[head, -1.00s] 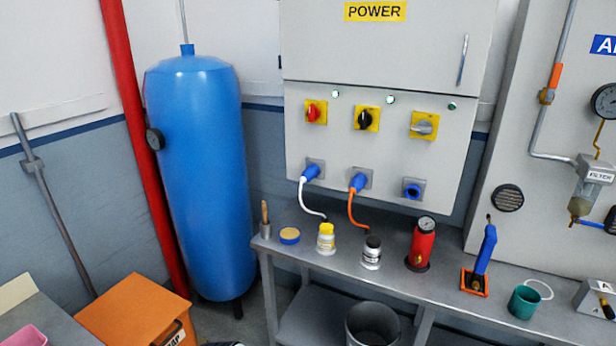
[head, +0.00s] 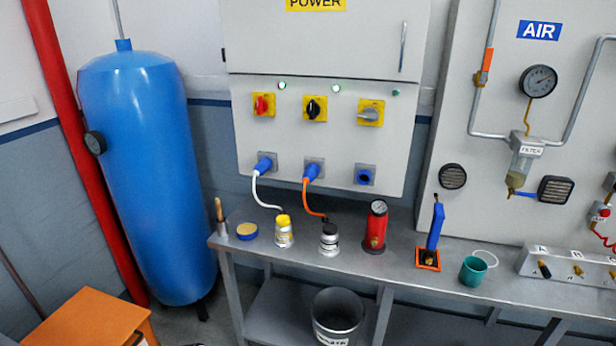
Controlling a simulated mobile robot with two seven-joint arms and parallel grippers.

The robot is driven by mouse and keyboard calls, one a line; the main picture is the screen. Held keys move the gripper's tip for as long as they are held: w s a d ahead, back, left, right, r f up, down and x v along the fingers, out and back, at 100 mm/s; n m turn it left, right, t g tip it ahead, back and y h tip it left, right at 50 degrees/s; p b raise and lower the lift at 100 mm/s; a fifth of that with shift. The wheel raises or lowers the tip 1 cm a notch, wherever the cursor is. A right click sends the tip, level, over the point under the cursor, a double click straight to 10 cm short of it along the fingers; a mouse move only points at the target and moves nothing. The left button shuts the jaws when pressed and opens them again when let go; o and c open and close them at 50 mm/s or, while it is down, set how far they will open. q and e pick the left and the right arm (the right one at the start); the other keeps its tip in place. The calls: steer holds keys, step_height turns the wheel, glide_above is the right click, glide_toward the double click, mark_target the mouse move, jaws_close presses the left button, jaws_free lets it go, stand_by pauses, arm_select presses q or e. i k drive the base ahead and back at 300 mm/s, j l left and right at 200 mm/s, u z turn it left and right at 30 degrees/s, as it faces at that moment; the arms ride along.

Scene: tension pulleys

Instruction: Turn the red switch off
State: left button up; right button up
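The red switch (head: 262,105) is a red rotary knob on a yellow square plate, at the left of a row of three on the grey power cabinet (head: 300,145). Its knob looks roughly upright. A black switch (head: 314,108) and a grey switch (head: 370,113) sit to its right on like plates. A small lamp (head: 282,86) above and right of the red switch looks lit pale green. Neither of my grippers shows in the head view.
A steel bench (head: 400,265) stands below the cabinet with bottles, a red cylinder (head: 375,226) and a blue-handled tool (head: 435,225). A blue tank (head: 145,180) stands left of the cabinet. An orange box (head: 85,320) is at bottom left. Cables hang from two blue plugs.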

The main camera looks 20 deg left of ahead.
mark_target(261, 106)
steer(key=i+j, duration=0.1)
steer(key=j, duration=0.25)
steer(key=i+j, duration=0.1)
steer(key=j, duration=0.25)
steer(key=i+j, duration=0.1)
steer(key=j, duration=0.25)
steer(key=i+j, duration=0.1)
steer(key=j, duration=0.25)
